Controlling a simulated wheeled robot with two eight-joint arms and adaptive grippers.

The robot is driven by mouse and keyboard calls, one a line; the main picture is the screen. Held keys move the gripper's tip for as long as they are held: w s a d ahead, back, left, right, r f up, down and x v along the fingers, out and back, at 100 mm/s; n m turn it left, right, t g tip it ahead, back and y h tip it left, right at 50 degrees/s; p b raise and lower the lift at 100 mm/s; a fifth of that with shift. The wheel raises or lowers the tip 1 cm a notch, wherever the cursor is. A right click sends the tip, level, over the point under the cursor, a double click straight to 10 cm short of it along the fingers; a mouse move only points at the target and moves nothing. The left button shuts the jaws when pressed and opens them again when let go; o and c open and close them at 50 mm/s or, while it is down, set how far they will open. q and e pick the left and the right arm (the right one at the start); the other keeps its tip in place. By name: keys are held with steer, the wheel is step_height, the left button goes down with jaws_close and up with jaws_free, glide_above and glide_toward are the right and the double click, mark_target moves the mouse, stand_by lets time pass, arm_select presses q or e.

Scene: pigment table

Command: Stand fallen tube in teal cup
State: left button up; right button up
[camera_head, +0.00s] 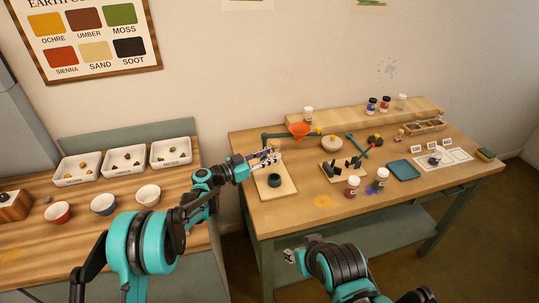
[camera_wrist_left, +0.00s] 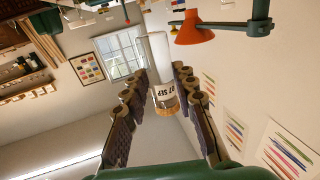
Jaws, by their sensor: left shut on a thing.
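My left gripper (camera_head: 268,157) is shut on a clear tube above the wooden board at the left of the work table. In the left wrist view the tube (camera_wrist_left: 158,60) lies between the two fingers, with a label reading "07 SEP" and a brown end toward the palm. In the head view the fingers mostly hide the tube, so its tilt is hard to tell. A dark teal cup (camera_head: 274,181) stands on the board (camera_head: 284,190), just below the gripper in the picture. My right gripper (camera_head: 296,256) is low in front of the table; its jaws are unclear.
An orange cone-shaped shade (camera_head: 300,130) on a dark arm is close behind the left gripper; it also shows in the left wrist view (camera_wrist_left: 192,28). A bowl (camera_head: 332,144), jars (camera_head: 352,186) and a blue tray (camera_head: 403,170) stand to the right. The table's front left is clear.

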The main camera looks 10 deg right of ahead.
arm_select(q)
steer(key=shift+f+b, duration=1.3)
steer(key=shift+f, duration=1.25)
steer(key=shift+f+b, duration=1.45)
steer(key=shift+f, duration=0.4)
steer(key=o, duration=1.1)
steer(key=shift+o, duration=0.2)
steer(key=shift+r, duration=0.1)
step_height(320, 180, up, 10)
